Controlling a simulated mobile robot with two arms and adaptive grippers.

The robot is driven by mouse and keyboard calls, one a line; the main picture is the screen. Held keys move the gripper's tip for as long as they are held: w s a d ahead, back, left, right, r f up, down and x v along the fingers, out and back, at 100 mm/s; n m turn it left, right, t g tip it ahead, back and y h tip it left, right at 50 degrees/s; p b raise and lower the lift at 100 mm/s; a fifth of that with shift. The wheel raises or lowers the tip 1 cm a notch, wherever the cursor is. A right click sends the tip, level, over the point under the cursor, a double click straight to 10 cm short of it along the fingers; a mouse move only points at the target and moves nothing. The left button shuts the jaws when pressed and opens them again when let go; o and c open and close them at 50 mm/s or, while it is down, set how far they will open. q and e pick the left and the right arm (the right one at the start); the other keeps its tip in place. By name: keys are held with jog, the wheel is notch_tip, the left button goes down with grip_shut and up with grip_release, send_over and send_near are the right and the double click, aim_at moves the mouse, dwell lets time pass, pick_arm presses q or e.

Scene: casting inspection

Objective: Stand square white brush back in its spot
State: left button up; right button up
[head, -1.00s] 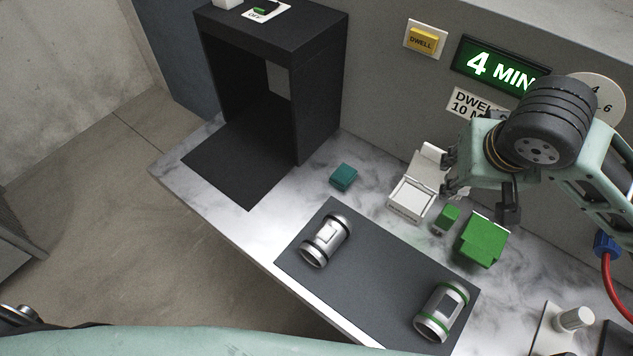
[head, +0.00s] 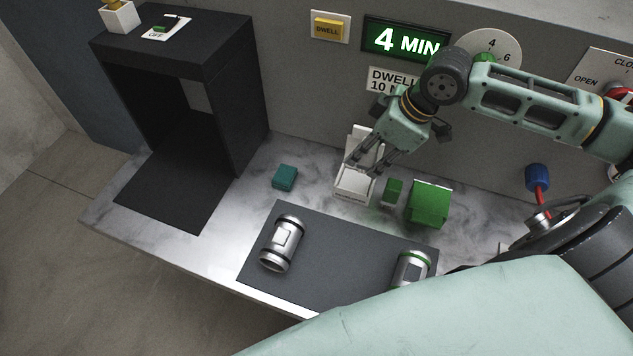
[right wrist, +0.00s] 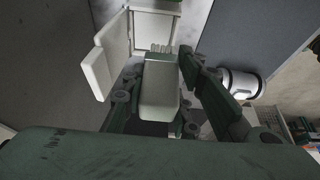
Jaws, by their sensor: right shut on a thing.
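My right gripper (head: 363,166) is shut on the square white brush (right wrist: 160,92), which shows as a pale block between the fingers in the right wrist view. Its bristles (right wrist: 162,48) point away from the wrist, towards a white holder. The white holder (head: 352,188) stands on the marble bench, with a label on its front and an upright back panel. The gripper is at the holder in the head view, where the brush is hard to make out against it. I cannot tell whether brush and holder touch. My left gripper is not in view.
A small green block (head: 393,189) and a larger green box (head: 429,204) stand right of the holder. A teal block (head: 285,177) lies left. A black open booth (head: 251,120) stands at left.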

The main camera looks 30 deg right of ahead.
jog(key=shift+w+a+f, duration=0.1)
jog(key=shift+w+a, duration=0.05)
jog(key=w+a+f+p, duration=0.1)
jog(key=w+a+f, duration=0.1)
jog(key=w+a+f+p, duration=0.1)
jog(key=w+a+f, duration=0.1)
jog(key=w, duration=0.1)
jog(key=w+a+f, duration=0.2)
jog(key=w+a, duration=0.1)
jog(key=shift+w+a+f+p, duration=0.1)
jog(key=shift+w+f+p, duration=0.1)
jog(key=shift+p, duration=0.2)
jog(key=shift+a+f, duration=0.1)
jog(key=shift+f, duration=0.45)
jog(key=shift+f+p, duration=0.85)
jog(key=shift+p, duration=0.2)
jog(key=shift+f, duration=0.4)
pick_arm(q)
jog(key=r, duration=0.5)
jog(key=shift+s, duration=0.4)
pick_arm(e)
jog(key=shift+f, duration=0.2)
jog(key=shift+f, duration=0.1)
